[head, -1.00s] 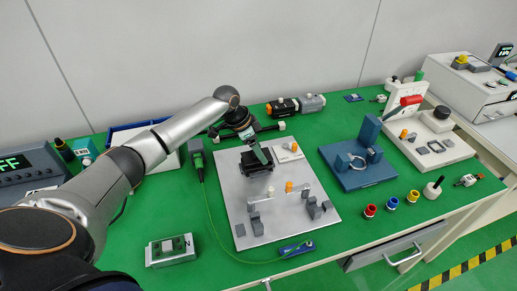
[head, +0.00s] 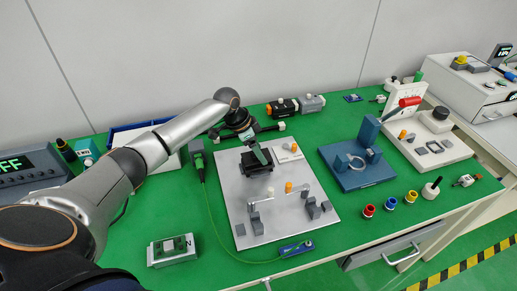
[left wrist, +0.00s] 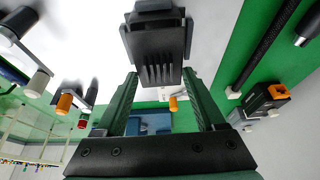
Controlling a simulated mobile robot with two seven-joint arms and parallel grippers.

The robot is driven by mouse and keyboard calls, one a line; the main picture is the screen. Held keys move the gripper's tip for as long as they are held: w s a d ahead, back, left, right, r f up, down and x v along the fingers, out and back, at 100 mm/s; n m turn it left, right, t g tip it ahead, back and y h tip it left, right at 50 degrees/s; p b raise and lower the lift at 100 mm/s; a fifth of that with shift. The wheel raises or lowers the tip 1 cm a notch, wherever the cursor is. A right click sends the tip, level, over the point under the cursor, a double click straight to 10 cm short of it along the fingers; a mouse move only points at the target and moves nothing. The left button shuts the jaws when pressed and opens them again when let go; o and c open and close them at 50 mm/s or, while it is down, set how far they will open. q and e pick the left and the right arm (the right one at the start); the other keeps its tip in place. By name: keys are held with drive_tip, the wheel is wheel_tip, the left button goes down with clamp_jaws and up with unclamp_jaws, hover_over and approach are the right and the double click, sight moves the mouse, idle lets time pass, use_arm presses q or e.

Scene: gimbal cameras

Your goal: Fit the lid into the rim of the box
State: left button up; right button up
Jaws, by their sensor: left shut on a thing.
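My left gripper (head: 262,158) reaches over the silver plate on the green table. Its green fingers close on a black finned piece (head: 257,169), which also shows between the fingertips in the left wrist view (left wrist: 158,62). I cannot tell whether this piece is the lid, or whether it touches the plate. A small grey box (head: 173,250) with a green inside stands at the front left of the table, apart from the gripper. It looks like the task's box, but its rim is too small to make out. My right gripper is not in view.
The silver plate (head: 245,203) carries grey blocks and pegs. A green cable (head: 222,222) curves past its left side to a blue device (head: 296,249). Green table around the box is clear.

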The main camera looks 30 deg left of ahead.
sight(244, 159)
use_arm(q)
drive_tip(key=shift+p, duration=0.35)
idle(0.6)
drive_tip(key=shift+f+b, duration=0.55)
drive_tip(key=shift+f, duration=0.4)
drive_tip(key=o, duration=1.3)
drive_tip(key=v, duration=1.2)
drive_tip(key=shift+r, duration=0.35)
